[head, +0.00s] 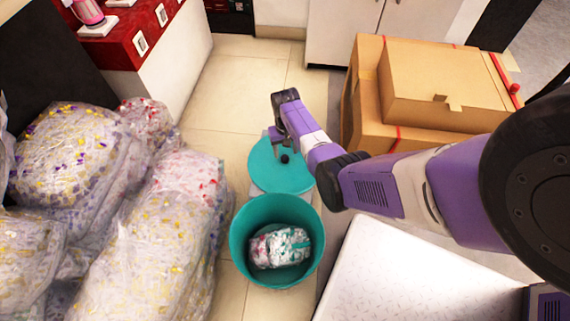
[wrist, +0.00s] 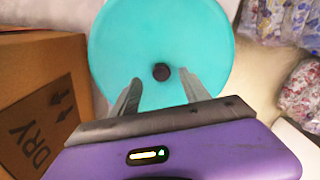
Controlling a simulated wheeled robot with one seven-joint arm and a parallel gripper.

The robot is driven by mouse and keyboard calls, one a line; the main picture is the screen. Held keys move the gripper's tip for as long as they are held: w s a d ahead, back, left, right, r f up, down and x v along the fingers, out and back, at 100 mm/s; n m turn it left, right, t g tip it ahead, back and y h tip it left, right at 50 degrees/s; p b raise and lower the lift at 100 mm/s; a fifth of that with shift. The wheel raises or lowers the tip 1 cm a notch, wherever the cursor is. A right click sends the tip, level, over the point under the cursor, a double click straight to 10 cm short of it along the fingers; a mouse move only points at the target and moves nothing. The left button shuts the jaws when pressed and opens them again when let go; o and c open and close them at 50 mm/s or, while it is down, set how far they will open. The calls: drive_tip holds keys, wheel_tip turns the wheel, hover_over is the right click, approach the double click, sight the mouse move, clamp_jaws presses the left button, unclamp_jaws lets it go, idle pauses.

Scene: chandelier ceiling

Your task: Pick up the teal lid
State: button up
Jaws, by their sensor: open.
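The teal lid (head: 263,176) is a round disc with a small dark knob in its middle. It lies behind a teal bin (head: 237,256) in the head view, and part of it is hidden by my arm. In the wrist view the lid (wrist: 205,35) fills the upper middle, with its dark knob (wrist: 161,72) between my two fingers. My gripper (wrist: 160,88) is open and empty, over the lid with a finger on either side of the knob. The gripper also shows above the lid in the head view (head: 279,150). I cannot tell the exact height gap.
Full clear bags (head: 140,240) crowd the left. Cardboard boxes (head: 440,85) stand close to the right of the lid. The bin holds a crumpled bag (head: 280,248). A white speckled surface (head: 385,275) lies front right. Tiled floor (head: 225,105) is free behind the lid.

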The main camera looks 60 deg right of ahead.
sight(285, 157)
drive_tip(key=f+b, duration=0.2)
drive_tip(key=f, duration=0.1)
drive_tip(key=f+b, duration=0.2)
drive_tip(key=shift+w+d, duration=0.15)
drive_tip(key=shift+w, duration=0.1)
clamp_jaws()
